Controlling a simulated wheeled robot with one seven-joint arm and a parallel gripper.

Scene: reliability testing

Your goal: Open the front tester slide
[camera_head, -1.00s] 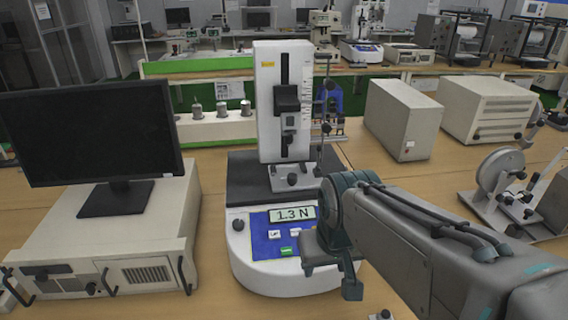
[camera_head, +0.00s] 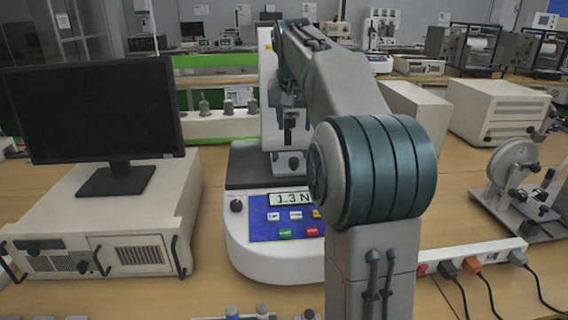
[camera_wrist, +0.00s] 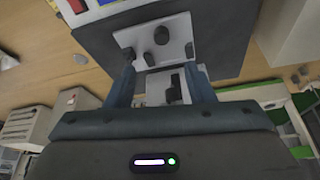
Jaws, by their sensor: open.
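The tester (camera_head: 270,266) stands on the bench, with a white column, a dark base plate and a blue panel reading 1.3 N. My arm covers much of the column and its slide in the head view; a dark lower part of the slide (camera_head: 289,122) shows below my wrist. In the wrist view, my gripper (camera_wrist: 160,74) is open, its two fingers pointing at the tester. A pale block with a black piece (camera_wrist: 173,92) shows between the fingers. A pale plate with dark knobs (camera_wrist: 157,42) lies beyond the fingertips. I cannot tell whether the fingers touch anything.
A monitor (camera_head: 92,110) stands on a beige unit (camera_head: 100,215) at the left. Beige boxes (camera_head: 497,112) and a wheel device (camera_head: 513,175) stand at the right. A power strip (camera_head: 480,257) with cables lies at the front right. Weights (camera_head: 228,107) stand behind the tester.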

